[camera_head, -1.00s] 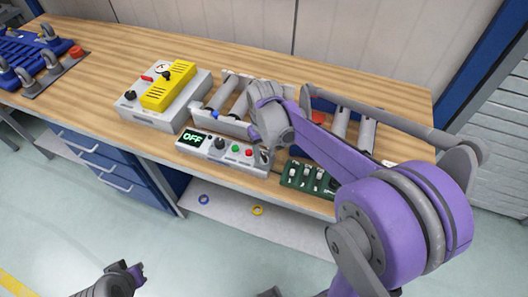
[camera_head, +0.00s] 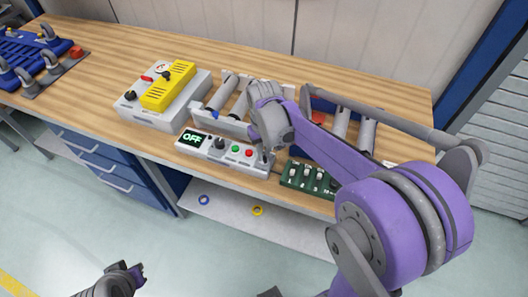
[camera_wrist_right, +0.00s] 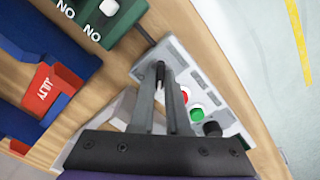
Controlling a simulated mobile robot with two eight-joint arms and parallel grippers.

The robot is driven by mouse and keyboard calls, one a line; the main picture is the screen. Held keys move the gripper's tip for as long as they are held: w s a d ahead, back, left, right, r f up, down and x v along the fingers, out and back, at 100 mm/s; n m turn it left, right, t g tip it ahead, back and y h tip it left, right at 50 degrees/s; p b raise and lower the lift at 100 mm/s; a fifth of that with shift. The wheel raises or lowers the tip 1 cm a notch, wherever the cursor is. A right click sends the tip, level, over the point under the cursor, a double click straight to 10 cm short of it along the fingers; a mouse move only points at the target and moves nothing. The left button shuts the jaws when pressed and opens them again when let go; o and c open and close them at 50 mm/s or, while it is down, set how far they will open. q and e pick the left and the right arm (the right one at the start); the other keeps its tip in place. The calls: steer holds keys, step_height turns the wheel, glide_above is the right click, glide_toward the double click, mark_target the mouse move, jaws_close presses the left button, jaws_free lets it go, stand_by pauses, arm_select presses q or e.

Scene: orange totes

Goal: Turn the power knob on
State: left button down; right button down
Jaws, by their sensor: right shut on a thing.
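A grey control panel (camera_head: 207,151) lies along the bench's front edge. Its display (camera_head: 192,138) reads OFF in green. A black round knob (camera_head: 219,143), a green button and a red button sit along it; the wrist view also shows the black round knob (camera_wrist_right: 212,129). My right gripper (camera_head: 266,157) is at the panel's right end, shut on a small dark knob, the power knob (camera_wrist_right: 160,72). The fingers mostly hide this knob, so its angle is unclear. My left gripper (camera_head: 137,274) is low at the left, away from the bench; its jaw gap is too small to judge.
A green switch block (camera_head: 308,177) stands just right of the panel. A grey box with a yellow cover (camera_head: 168,86) is at the left, and a grey rack with cylinders (camera_head: 222,92) lies behind the panel. The back of the wooden bench (camera_head: 200,50) is clear.

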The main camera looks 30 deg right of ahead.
steer(key=m, duration=0.4)
steer(key=shift+b, duration=0.4)
steer(key=m, duration=0.4)
steer(key=shift+m+b, duration=0.3)
steer(key=shift+m, duration=0.1)
steer(key=m, duration=0.4)
steer(key=shift+m, duration=0.3)
steer(key=shift+m+b, duration=0.4)
steer(key=shift+m, duration=1.5)
steer(key=c, duration=0.9)
jaws_free()
